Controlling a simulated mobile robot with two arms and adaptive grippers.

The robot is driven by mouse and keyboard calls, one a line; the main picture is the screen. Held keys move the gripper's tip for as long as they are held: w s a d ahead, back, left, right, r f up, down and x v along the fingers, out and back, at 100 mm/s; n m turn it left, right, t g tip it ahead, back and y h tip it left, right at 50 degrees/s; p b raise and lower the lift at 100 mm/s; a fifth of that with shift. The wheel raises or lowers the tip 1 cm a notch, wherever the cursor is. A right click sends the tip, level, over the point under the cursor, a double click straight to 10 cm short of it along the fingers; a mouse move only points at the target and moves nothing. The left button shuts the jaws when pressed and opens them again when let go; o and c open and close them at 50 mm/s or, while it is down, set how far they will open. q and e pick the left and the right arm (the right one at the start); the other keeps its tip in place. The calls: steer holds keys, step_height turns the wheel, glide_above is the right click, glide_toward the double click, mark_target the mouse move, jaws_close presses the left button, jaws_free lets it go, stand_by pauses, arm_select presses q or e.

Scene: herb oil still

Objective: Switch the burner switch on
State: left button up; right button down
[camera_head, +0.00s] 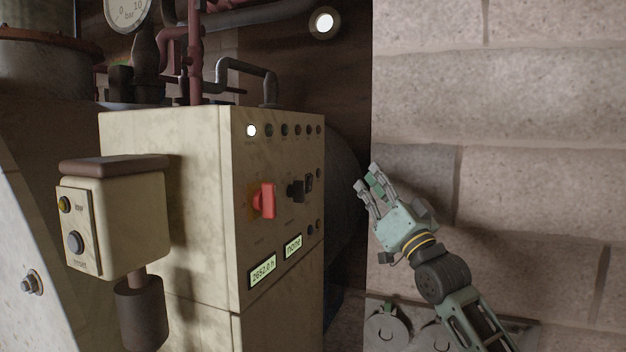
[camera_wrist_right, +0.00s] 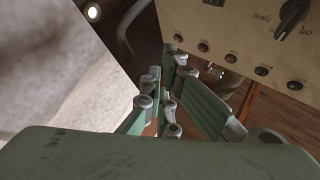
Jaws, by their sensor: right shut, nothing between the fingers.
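A cream control cabinet (camera_head: 170,150) stands left of centre in the head view. Its front panel carries a large red rotary handle (camera_head: 264,201) and, to its right, black knobs (camera_head: 297,190). I cannot read which one is the burner switch. One black knob (camera_wrist_right: 294,14) also shows at the top right of the right wrist view, with small lettering around it. My right gripper (camera_head: 368,179) is right of the panel, apart from it, in front of the stone wall. Its fingers (camera_wrist_right: 162,95) are shut and empty. My left gripper is not in view.
A row of round lamps (camera_head: 284,130) runs along the panel top; the leftmost is lit white. Two small displays (camera_head: 262,271) sit below. A cream box with buttons (camera_head: 115,215) stands in front of the cabinet's left side. The stone wall (camera_head: 540,120) is close on the right.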

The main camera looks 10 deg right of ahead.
mark_target(310, 183)
steer(key=shift+w, duration=0.1)
steer(key=w+a+p, duration=0.2)
steer(key=w+a, duration=0.2)
steer(key=a, duration=0.3)
steer(key=shift+w+r, duration=0.4)
steer(key=shift+r, duration=0.05)
steer(key=shift+a, duration=0.1)
steer(key=shift+w+a+r, duration=0.1)
steer(key=shift+a, duration=0.05)
stand_by(1.2)
steer(key=shift+w+a, duration=0.15)
steer(key=shift+a, duration=0.05)
steer(key=shift+w+a+p, duration=0.15)
steer(key=shift+a+p, duration=0.1)
steer(key=shift+p, duration=0.05)
stand_by(0.7)
steer(key=shift+d, duration=0.15)
steer(key=shift+s+d, duration=0.45)
steer(key=shift+d, duration=0.05)
